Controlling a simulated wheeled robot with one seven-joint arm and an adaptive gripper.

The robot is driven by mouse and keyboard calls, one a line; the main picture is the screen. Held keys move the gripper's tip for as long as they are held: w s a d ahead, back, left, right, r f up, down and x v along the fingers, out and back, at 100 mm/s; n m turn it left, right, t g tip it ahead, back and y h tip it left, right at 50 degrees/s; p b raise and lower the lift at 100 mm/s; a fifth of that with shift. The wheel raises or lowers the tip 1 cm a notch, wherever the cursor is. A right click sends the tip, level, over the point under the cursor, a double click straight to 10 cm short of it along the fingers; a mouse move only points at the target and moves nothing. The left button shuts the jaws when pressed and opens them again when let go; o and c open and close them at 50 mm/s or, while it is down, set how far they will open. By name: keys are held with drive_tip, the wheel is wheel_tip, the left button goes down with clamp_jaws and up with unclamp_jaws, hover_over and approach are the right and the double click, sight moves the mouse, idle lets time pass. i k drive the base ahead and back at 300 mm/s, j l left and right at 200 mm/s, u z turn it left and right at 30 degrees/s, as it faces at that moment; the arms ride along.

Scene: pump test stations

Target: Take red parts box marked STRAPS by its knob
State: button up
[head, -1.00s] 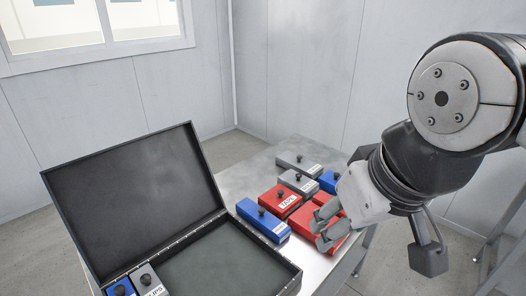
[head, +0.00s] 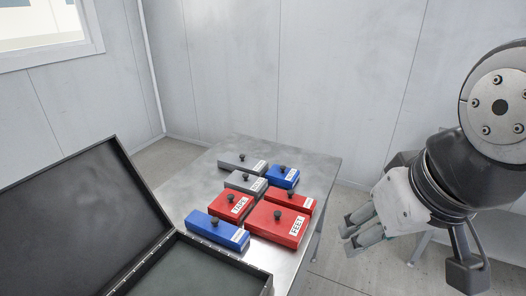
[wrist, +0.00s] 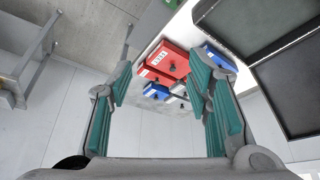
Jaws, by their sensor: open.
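Three red boxes with black knobs are on the metal table. One reads TAPE (head: 237,204) and the front right one reads FEET (head: 272,222). The third red box (head: 286,196) lies behind FEET, partly hidden by it; its label is too small to read, and I see STRAPS nowhere. My gripper (head: 354,232) is open and empty, right of the table in the head view, apart from the boxes. In the wrist view the red FEET box (wrist: 170,62) shows beyond and between the open fingers, with another red box beside it.
Blue boxes (head: 212,230) and grey boxes (head: 238,160) stand close around the red ones on the table (head: 215,172). An open black case (head: 75,220) with a raised lid is at the left. The table's back right part is bare.

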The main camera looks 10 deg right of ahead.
sight(298, 203)
drive_tip(key=i+l, duration=0.7)
